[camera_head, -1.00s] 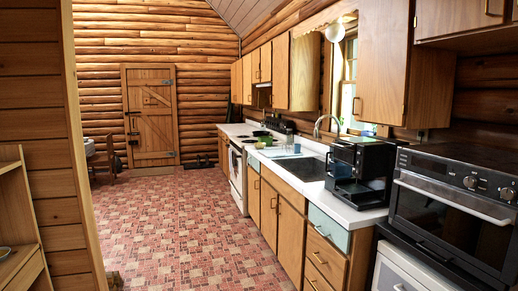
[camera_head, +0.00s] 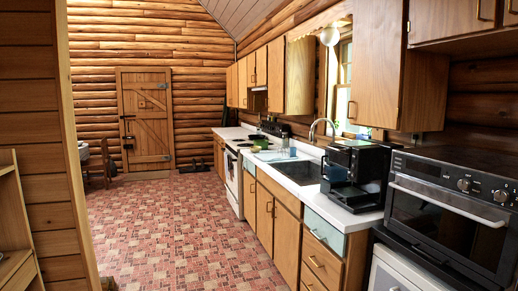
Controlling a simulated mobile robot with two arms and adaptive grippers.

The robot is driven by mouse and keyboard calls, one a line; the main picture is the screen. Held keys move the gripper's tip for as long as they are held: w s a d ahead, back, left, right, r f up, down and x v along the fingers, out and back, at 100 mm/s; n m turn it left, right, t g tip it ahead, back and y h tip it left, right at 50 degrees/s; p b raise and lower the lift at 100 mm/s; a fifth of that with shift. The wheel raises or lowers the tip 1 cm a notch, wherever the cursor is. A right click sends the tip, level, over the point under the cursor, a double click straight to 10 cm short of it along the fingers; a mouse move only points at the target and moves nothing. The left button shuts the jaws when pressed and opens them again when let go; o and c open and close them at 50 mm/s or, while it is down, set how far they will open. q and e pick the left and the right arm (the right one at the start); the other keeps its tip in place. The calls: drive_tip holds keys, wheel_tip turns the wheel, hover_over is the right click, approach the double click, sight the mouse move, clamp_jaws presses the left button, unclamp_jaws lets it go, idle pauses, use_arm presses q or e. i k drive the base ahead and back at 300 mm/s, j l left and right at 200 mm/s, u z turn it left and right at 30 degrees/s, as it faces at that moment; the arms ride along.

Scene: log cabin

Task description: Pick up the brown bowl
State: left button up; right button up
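I cannot make out a brown bowl in this view. A small dark green item (camera_head: 262,143), perhaps a pan or bowl, sits on the far part of the counter, by the stove. It is too small to tell more. Neither of my grippers shows.
A long white counter (camera_head: 300,188) with sink (camera_head: 299,172) runs along the right. A black coffee machine (camera_head: 352,170) and an oven (camera_head: 450,205) stand nearer. The tiled floor (camera_head: 175,225) is clear up to the wooden door (camera_head: 146,120). A wooden shelf (camera_head: 15,240) stands at left.

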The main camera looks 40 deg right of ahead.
sight(254, 150)
drive_tip(key=i+l+z, duration=0.35)
drive_tip(key=i, duration=0.25)
drive_tip(key=i+l+z, duration=0.25)
drive_tip(key=i, duration=0.65)
drive_tip(key=i+z, duration=0.25)
drive_tip(key=i, duration=2.55)
